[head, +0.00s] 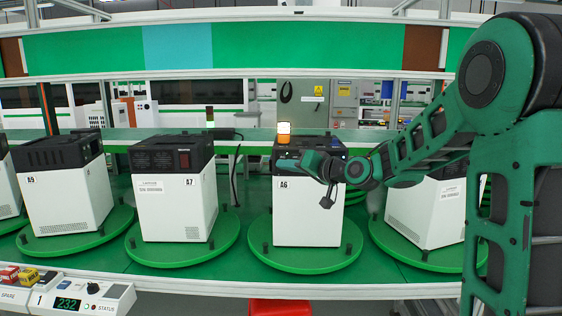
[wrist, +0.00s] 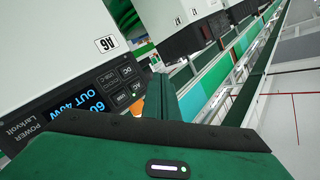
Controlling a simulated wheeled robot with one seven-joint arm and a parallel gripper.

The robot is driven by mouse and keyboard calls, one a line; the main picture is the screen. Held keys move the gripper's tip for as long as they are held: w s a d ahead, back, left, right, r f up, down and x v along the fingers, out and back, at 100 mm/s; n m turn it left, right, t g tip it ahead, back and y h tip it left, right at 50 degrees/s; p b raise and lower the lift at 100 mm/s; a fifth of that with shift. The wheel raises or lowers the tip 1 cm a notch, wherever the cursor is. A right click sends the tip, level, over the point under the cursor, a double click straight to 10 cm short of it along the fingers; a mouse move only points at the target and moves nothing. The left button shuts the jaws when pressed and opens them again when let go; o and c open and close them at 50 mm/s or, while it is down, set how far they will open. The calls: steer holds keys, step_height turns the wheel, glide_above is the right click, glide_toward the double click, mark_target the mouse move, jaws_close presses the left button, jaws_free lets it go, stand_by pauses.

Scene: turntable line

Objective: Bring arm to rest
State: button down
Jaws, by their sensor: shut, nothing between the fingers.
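My arm comes in from the right in the head view. My gripper (head: 308,163) is in front of the upper part of the white unit A6 (head: 300,215), close to its black top section; I cannot tell if it touches. The gripper is shut and empty. In the wrist view the green gripper (wrist: 163,97) shows beside unit A6 (wrist: 50,45), which appears tilted and upside down. Its panel has a lit blue display (wrist: 83,106) reading partly "OUT 40W". Part of the unit's front is hidden by my gripper.
Unit A6 stands on a round green turntable (head: 300,258). An orange beacon (head: 283,130) glows above A6. A status box (head: 80,297) is front left.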

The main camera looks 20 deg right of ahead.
steer(key=s+d+f+g+h, duration=0.25)
steer(key=s+d+f, duration=0.2)
steer(key=s, duration=0.25)
steer(key=s+d+f+m+g+h, duration=0.1)
steer(key=s+d+f+g+h, duration=0.15)
steer(key=s+d+f, duration=0.4)
steer(key=s+d+f+g+h, duration=0.1)
steer(key=s+d+f+g, duration=0.15)
steer(key=s, duration=0.65)
steer(key=s+d+f+m+g, duration=0.1)
steer(key=s+f+g, duration=0.2)
steer(key=s, duration=0.9)
steer(key=s+d+f+m+g+h, duration=0.1)
steer(key=s+d+f+m+g, duration=0.1)
steer(key=s, duration=1.1)
steer(key=shift+f+m+g, duration=0.3)
steer(key=shift+f+g, duration=0.2)
steer(key=shift+g, duration=0.65)
